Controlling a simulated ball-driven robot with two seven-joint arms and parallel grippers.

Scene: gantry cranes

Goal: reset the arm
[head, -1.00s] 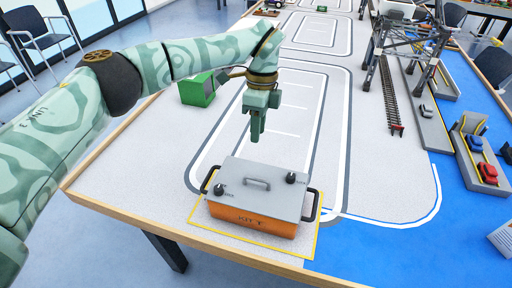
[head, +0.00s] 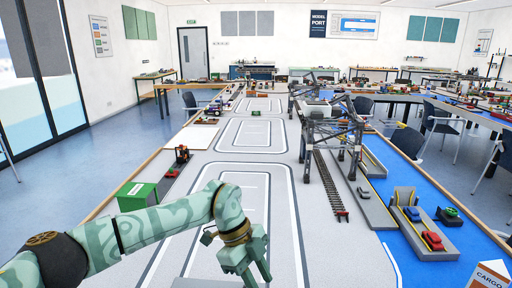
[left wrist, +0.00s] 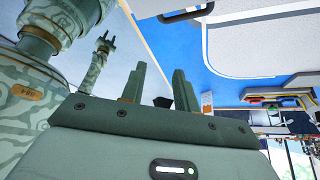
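My left arm comes in from the lower left of the head view. Its gripper (head: 256,276) hangs over the near part of the table, fingers down. In the left wrist view the two fingers (left wrist: 158,88) stand apart with nothing between them. My right gripper (left wrist: 107,42) shows small in the left wrist view, its two fingers apart and empty. It is not in the head view. A grey surface (head: 195,283) at the bottom edge of the head view looks like the lid of the KIT box, mostly cut off.
A green box (head: 138,196) stands left of my left gripper. A gantry crane (head: 333,135) straddles rails (head: 328,185) to the right. Red (head: 432,240) and blue (head: 412,214) cars sit by the blue water area. A cargo box (head: 490,274) is at lower right.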

